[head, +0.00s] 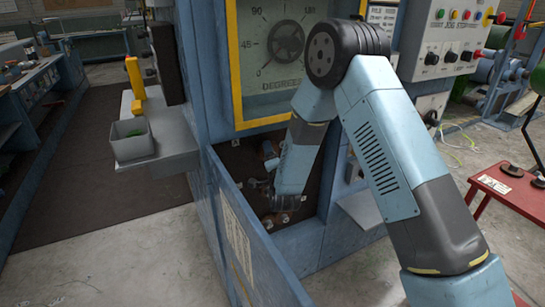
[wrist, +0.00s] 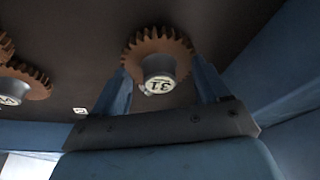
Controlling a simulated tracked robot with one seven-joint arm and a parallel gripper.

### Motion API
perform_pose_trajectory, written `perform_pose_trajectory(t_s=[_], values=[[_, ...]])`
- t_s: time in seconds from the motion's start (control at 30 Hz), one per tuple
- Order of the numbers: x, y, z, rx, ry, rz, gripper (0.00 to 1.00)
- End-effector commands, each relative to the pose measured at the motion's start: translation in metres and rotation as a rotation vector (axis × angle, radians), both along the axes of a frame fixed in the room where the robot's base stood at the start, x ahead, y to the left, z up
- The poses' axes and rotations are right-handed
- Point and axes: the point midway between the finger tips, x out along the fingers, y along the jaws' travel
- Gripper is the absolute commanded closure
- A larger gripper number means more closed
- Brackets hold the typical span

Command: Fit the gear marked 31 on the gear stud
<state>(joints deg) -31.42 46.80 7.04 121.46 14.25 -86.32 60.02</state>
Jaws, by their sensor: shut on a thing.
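The gear marked 31 (wrist: 155,48) has rusty brown teeth and a grey hub whose pale face reads 31, upside down in the wrist view. My gripper (wrist: 162,78) is shut on it, with one blue finger on each side of the hub. In the head view my gripper (head: 262,186) is inside the dark open bay of the blue machine, small and partly hidden by my arm. The gear stud cannot be made out in either view. I cannot tell whether the gear touches anything behind it.
More brown gears (wrist: 28,82) sit at the left of the wrist view, one with a labelled hub. A small white tag (wrist: 80,110) is on the dark back panel. The blue open door (head: 245,240) stands in front of the bay. A grey bin (head: 131,141) stands on a shelf at left.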

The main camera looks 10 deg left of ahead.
Motion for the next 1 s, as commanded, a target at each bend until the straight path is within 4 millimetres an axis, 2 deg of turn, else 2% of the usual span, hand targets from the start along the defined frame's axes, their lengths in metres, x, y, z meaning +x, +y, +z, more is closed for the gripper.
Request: perform_pose_trajectory(t_s=[0.4, 0.43, 0.67, 1.0], values=[[0.0069, 0.005, 0.0005, 0.0, -0.001, 0.0, 0.61], [0.0067, 0.0049, 0.0005, 0.0, -0.001, 0.0, 0.22], [0.0065, 0.0048, 0.0004, 0.0, 0.0, 0.0, 0.0], [0.0018, 0.003, -0.0008, 0.0, 0.001, 0.0, 0.0]])
